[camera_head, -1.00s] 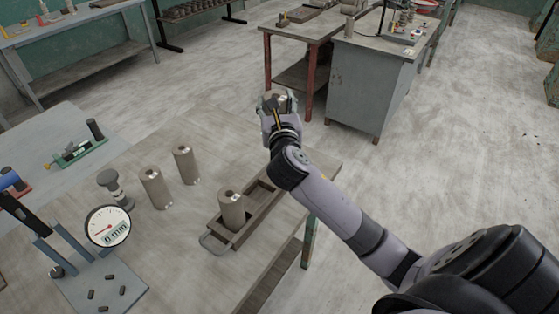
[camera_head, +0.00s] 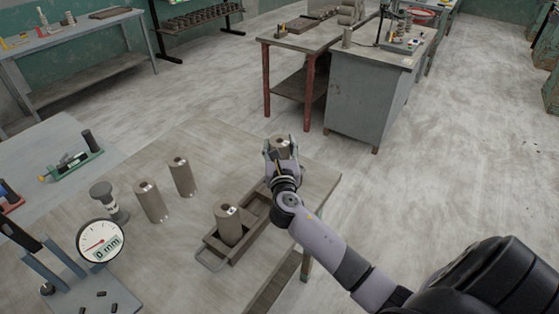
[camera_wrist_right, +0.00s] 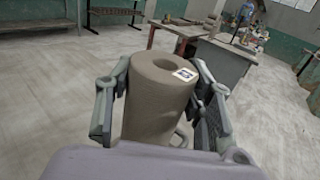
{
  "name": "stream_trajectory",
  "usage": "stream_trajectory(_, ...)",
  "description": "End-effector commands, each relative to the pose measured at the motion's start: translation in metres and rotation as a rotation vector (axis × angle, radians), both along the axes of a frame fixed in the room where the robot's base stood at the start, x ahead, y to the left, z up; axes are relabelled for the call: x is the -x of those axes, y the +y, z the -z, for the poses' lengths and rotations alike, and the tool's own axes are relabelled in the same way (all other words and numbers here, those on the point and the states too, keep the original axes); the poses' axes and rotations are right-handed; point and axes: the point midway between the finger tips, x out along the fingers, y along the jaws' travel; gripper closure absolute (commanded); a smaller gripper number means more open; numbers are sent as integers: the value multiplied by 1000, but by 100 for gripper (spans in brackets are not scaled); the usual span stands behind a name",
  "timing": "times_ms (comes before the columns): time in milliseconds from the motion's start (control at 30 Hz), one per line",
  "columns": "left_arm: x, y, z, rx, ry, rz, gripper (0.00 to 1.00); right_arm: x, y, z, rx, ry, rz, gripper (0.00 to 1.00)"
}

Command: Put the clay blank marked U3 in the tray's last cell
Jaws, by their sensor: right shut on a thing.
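My right gripper (camera_head: 281,148) is shut on a grey-brown cylindrical clay blank (camera_wrist_right: 156,100) with a hole in its top. The right wrist view shows a small white tag with dark marks on its top, too small to read surely. The gripper holds it upright near the far end of the long tray (camera_head: 251,238); I cannot tell the height of its base, which the gripper hides. One blank (camera_head: 229,228) stands in the tray's near cell. The tray's middle shows empty; its far end is partly hidden by my gripper. My left gripper is not in view.
Two more blanks (camera_head: 151,203) (camera_head: 183,178) stand on the table left of the tray. A dial gauge (camera_head: 100,241) reading 0 mm stands at the lower left. A dark-topped grey stand (camera_head: 106,199) is beside it. Floor is open beyond the table's right edge.

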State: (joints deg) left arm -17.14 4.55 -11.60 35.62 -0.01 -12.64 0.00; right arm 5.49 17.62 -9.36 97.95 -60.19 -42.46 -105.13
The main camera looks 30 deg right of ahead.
Motion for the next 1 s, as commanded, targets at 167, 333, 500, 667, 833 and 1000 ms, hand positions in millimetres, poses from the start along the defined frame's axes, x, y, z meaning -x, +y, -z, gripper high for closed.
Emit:
stream_trajectory(167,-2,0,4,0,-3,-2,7,0,0,17,1,0,0,100)
stream_trajectory(333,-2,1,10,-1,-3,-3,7,0,0,40,3,-1,0,100)
stream_trajectory(500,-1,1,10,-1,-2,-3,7,0,0,44,2,-3,0,100)
stream_trajectory(667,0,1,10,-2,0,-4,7,0,0,44,2,-3,0,100)
stream_trajectory(833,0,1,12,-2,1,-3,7,0,0,48,1,1,0,49)
stream_trajectory(1000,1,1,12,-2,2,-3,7,0,0,48,0,1,0,37)
